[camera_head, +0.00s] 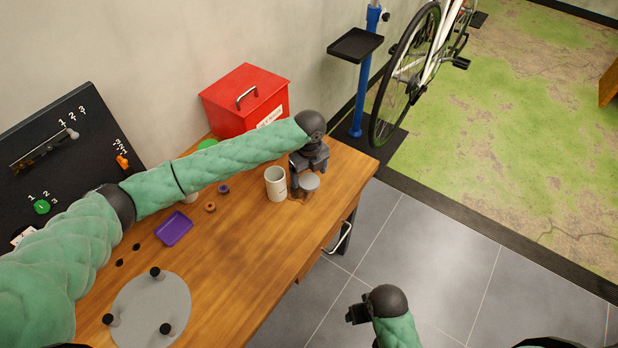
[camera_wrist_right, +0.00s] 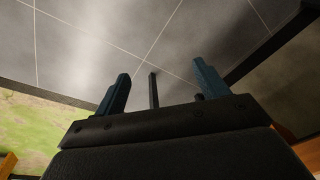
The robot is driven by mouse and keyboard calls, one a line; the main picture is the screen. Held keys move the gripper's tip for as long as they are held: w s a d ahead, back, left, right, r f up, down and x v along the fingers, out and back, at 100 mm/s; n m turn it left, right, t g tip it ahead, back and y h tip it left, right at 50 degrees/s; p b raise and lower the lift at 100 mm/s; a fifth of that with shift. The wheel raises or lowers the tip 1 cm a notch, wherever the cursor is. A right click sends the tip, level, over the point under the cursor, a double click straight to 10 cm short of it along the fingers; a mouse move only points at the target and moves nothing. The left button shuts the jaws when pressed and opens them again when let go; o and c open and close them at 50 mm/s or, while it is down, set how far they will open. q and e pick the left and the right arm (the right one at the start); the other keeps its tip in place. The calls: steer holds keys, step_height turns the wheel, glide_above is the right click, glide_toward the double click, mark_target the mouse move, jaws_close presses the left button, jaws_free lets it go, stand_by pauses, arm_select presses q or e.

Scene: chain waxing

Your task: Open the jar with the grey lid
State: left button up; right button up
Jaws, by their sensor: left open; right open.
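The jar with the grey lid (camera_head: 310,182) stands near the right end of the wooden table. I see the round grey lid from above; most of the jar's body is hidden. My left gripper (camera_head: 308,174) is at the jar, pointing down with its fingers close to the lid. It is open; I cannot tell whether the fingers touch the lid. My right gripper (camera_head: 354,312) is off the table's front side, above the tiled floor. In the right wrist view, its two fingers (camera_wrist_right: 160,90) are apart with nothing between them.
A pale cup (camera_head: 275,184) stands just left of the jar. A red box (camera_head: 240,105) is behind, at the wall. A purple tray (camera_head: 174,229), small rings and a grey disc (camera_head: 150,305) with black knobs lie further left. A bicycle (camera_head: 410,75) stands beyond the table.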

mark_target(309, 180)
arm_select(q)
step_height(309, 180, up, 10)
steer(key=b, duration=0.2)
steer(key=shift+r, duration=0.15)
arm_select(e)
step_height(309, 180, up, 10)
steer(key=s, duration=0.2)
steer(key=shift+d, duration=0.15)
